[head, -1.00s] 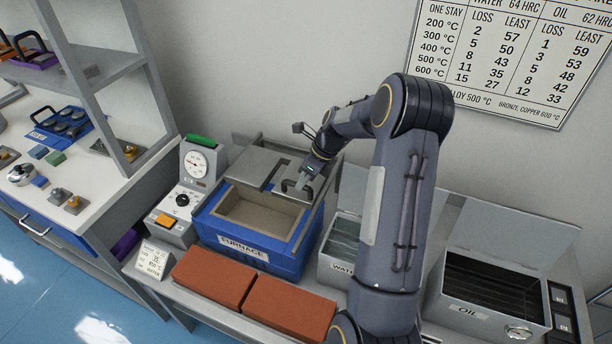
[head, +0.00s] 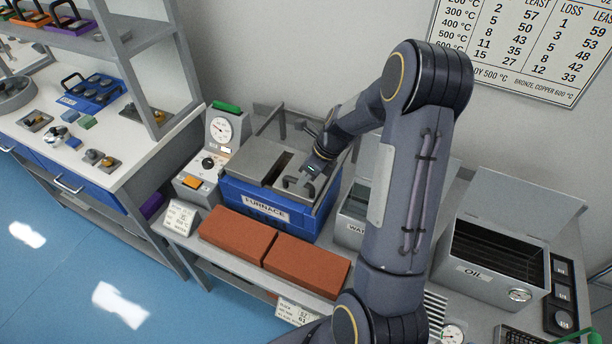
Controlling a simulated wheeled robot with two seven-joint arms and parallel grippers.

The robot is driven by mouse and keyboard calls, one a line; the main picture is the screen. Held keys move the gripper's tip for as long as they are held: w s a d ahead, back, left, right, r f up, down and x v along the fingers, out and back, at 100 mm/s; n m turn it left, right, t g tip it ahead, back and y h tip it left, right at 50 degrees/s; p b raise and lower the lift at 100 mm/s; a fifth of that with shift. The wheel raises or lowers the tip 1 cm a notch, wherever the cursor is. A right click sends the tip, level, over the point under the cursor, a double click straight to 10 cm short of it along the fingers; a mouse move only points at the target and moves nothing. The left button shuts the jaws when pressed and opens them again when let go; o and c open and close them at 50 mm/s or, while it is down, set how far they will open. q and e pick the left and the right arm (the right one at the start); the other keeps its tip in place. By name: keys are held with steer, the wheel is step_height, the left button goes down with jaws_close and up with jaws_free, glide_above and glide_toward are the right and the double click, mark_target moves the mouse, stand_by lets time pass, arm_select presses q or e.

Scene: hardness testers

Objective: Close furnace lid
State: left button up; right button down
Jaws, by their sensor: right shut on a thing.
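The blue furnace (head: 268,212) stands on the bench with its label facing front. Its grey sliding lid (head: 255,163) lies flat over the chamber, and the rails stick out bare behind it. A narrow dark slot shows in the lid's top. No open chamber shows at the front. My right gripper (head: 311,172) is at the dark lid handle (head: 296,184) on the lid's right side and is shut on it. The arm partly hides the furnace's right rear. My left gripper is not in view.
A gauge unit (head: 214,148) stands left of the furnace. Two red-brown bricks (head: 305,266) lie in front. The water tank (head: 352,220) and the oil tank (head: 495,255), with raised lids, stand to the right. A white workbench (head: 120,150) is at left.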

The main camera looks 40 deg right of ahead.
steer(key=c, duration=1.4)
jaws_free()
steer(key=shift+s+a, duration=0.1)
steer(key=shift+a, duration=0.2)
steer(key=shift+o, duration=0.2)
steer(key=shift+d, duration=0.1)
steer(key=shift+d+r, duration=0.1)
steer(key=shift+r, duration=0.1)
steer(key=v, duration=0.7)
steer(key=shift+r, duration=0.15)
